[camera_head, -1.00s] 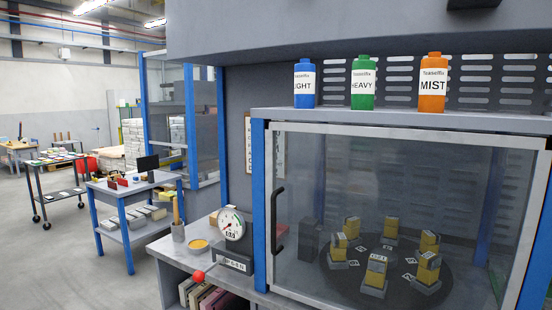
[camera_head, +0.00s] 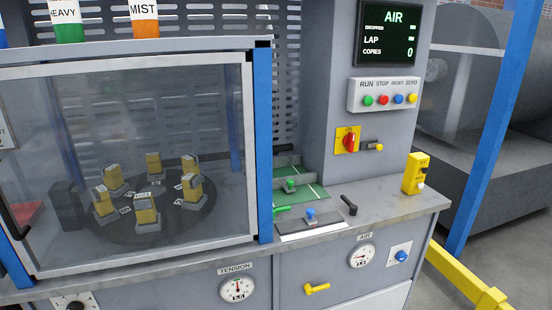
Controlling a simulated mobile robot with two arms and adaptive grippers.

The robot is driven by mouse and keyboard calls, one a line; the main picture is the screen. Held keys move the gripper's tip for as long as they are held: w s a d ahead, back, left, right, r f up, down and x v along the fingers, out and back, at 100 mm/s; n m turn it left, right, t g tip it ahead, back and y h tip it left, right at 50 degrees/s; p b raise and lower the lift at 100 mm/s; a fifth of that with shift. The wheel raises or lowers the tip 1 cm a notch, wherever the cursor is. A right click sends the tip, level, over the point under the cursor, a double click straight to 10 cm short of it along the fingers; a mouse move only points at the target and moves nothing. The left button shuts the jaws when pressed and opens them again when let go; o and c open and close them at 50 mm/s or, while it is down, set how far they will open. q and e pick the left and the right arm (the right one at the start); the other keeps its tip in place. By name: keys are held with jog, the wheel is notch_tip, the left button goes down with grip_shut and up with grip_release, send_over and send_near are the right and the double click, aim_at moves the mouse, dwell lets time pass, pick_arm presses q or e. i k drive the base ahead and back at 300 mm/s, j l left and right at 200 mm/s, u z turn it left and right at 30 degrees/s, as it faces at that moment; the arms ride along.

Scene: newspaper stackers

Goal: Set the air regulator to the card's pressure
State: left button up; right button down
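The air gauge (camera_head: 362,256), a round white dial labelled AIR, is on the front of the cabinet below the counter. Its reading is too small to be sure of. A blue knob (camera_head: 401,256) on a pale plate is just right of it. A dark screen (camera_head: 388,33) headed AIR, with lines DROPPED, LAP and COPIES, is on the grey column above. Part of a pale wall card (camera_head: 4,132) shows at the left edge; I cannot read it or tell whether it holds the pressure. Neither of my grippers is in view.
A glazed cabinet (camera_head: 251,150) with a turntable of yellow blocks stands left. A button box (camera_head: 384,96), red rotary switch (camera_head: 348,140) and yellow box (camera_head: 415,173) are on the right. The tension gauge (camera_head: 237,288) and a yellow handle (camera_head: 316,288) are low in front. A yellow rail (camera_head: 462,276) runs right.

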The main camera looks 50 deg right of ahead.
aim_at(401, 256)
jog(key=z, duration=2.5)
jog(key=i+l, duration=0.1)
jog(key=l, duration=0.2)
jog(key=i+l+u, duration=0.1)
jog(key=l, duration=0.2)
